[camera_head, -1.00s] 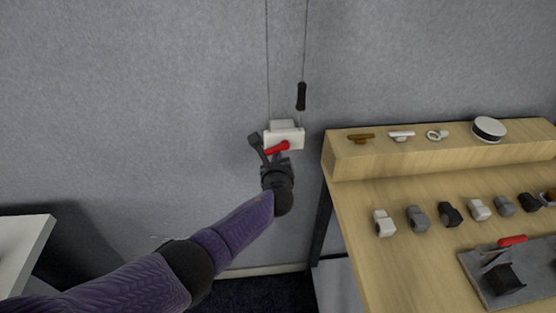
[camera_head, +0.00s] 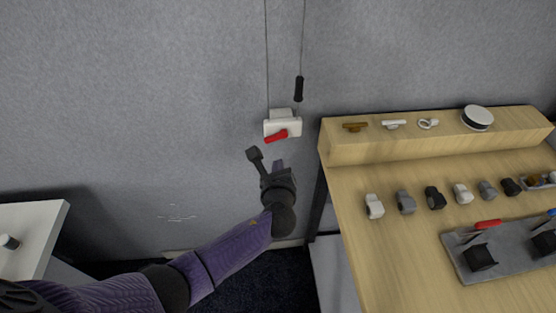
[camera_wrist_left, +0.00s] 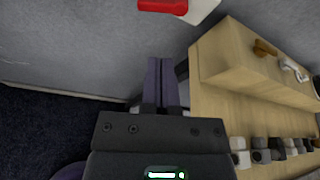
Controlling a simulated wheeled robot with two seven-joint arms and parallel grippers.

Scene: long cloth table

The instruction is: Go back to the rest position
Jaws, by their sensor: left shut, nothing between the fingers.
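My left gripper (camera_head: 279,165) is below the white wall box with the red lever (camera_head: 276,136), apart from it. In the left wrist view its two fingers (camera_wrist_left: 161,84) lie together, shut, with nothing between them. The red lever also shows at the top of the left wrist view (camera_wrist_left: 163,5). The white box (camera_head: 283,122) hangs against the grey wall. My right gripper is not in view.
A wooden table (camera_head: 352,196) with a raised back shelf (camera_head: 400,144) stands at the right, holding several small fittings and a grey tray (camera_head: 462,262). A white table (camera_head: 38,222) is at the left. Two cords and a black handle (camera_head: 299,88) hang above the box.

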